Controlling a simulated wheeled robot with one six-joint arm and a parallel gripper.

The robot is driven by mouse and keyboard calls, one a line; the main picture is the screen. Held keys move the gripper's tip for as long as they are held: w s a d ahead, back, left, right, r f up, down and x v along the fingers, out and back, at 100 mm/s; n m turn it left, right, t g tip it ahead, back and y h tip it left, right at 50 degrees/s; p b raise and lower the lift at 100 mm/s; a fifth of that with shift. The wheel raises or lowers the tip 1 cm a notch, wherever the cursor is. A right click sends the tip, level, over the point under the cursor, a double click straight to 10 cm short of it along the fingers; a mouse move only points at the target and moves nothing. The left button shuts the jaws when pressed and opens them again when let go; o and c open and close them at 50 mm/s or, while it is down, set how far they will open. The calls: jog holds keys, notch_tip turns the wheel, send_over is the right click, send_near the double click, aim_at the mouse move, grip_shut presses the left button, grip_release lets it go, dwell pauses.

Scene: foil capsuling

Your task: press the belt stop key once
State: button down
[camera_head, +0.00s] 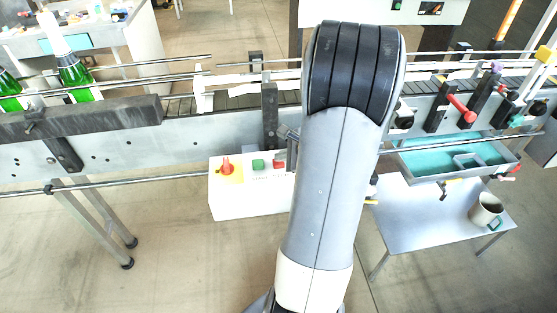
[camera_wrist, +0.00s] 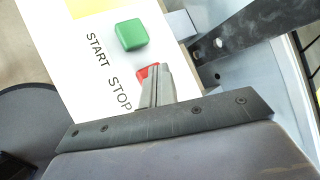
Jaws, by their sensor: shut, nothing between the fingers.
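The white control box (camera_head: 245,200) hangs at the front of the conveyor, left of my arm in the head view. On it are a green start key (camera_head: 258,165) and a red stop key (camera_head: 279,164). In the wrist view the green key (camera_wrist: 131,35) is fully visible beside the word START. The red stop key (camera_wrist: 147,71) shows only partly, beside the word STOP. My gripper (camera_wrist: 158,70) is shut and empty, its fingertips over the red key and hiding much of it. I cannot tell whether they touch it.
A red mushroom button (camera_head: 226,167) on yellow sits at the box's left end. A dark bracket (camera_head: 270,115) rises behind the box. Green bottles (camera_head: 75,78) stand on the conveyor at left. A side table (camera_head: 430,215) with a mug (camera_head: 486,211) is at right.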

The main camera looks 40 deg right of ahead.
aim_at(281, 163)
jog(key=shift+r+p, duration=0.6)
jog(key=shift+r, duration=0.35)
jog(key=shift+r, duration=0.1)
notch_tip(281, 163, up, 5)
jog(key=p, duration=0.4)
jog(key=shift+a, duration=0.1)
dwell(0.4)
